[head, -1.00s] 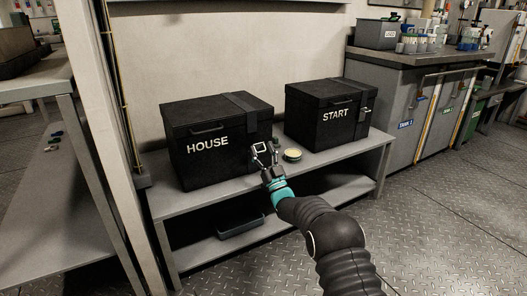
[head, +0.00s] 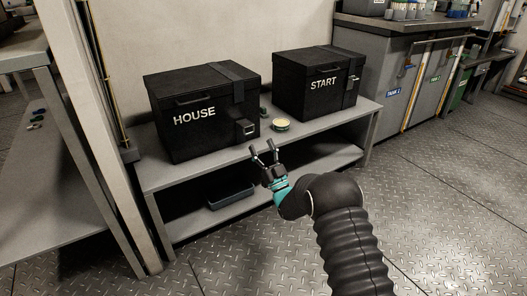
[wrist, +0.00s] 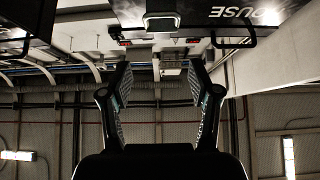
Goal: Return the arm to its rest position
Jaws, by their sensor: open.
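My gripper (head: 264,153) is open and empty in the head view. It is in front of the bench's front edge, apart from the boxes. My arm reaches to it from the lower right, bent at a joint. In the wrist view my gripper (wrist: 160,80) shows its two fingers spread with nothing between them. The black HOUSE box (head: 192,135) stands shut on the bench (head: 309,141), left of and behind my gripper. It also shows along the top of the wrist view (wrist: 205,12), upside down. The black START box (head: 310,97) stands shut further right.
A small round yellow-topped item (head: 281,124) sits on the bench between the boxes, with a small green thing (head: 263,111) behind it. A dark tray (head: 230,195) lies on the lower shelf. Grey cabinets (head: 385,70) stand at the right. The metal floor (head: 440,200) at the right is clear.

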